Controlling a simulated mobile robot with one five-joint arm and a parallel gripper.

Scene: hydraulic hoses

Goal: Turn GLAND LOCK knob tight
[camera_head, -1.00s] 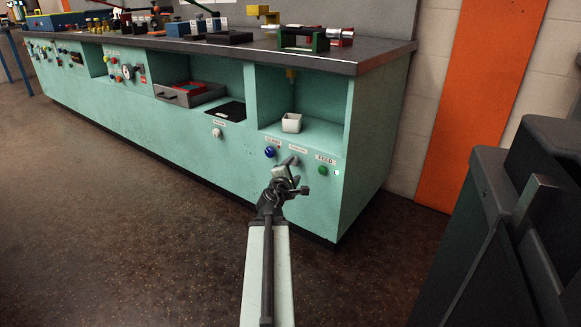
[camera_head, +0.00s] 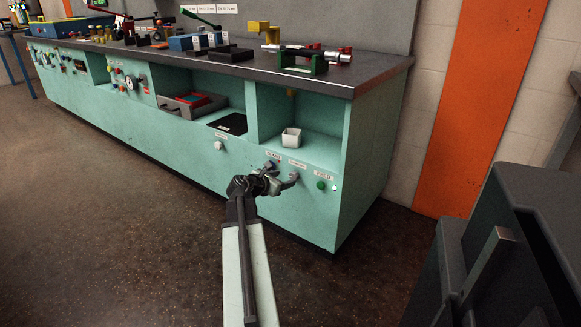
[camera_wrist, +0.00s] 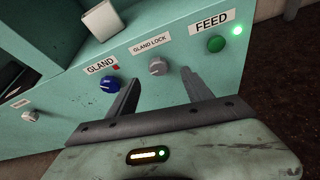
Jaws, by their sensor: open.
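The GLAND LOCK knob (camera_wrist: 157,66) is a small grey knob on the teal bench front, under its white label, in the middle of the wrist view. My gripper (camera_wrist: 159,88) is open, with one finger low on each side of the knob in the picture. The knob shows beyond the gap between the fingertips, and no contact is visible. In the head view my gripper (camera_head: 283,174) is in front of the panel and hides the knob there.
The blue GLAND knob (camera_wrist: 109,86) is close to the left finger. Another pale knob (camera_wrist: 32,115) is far left.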

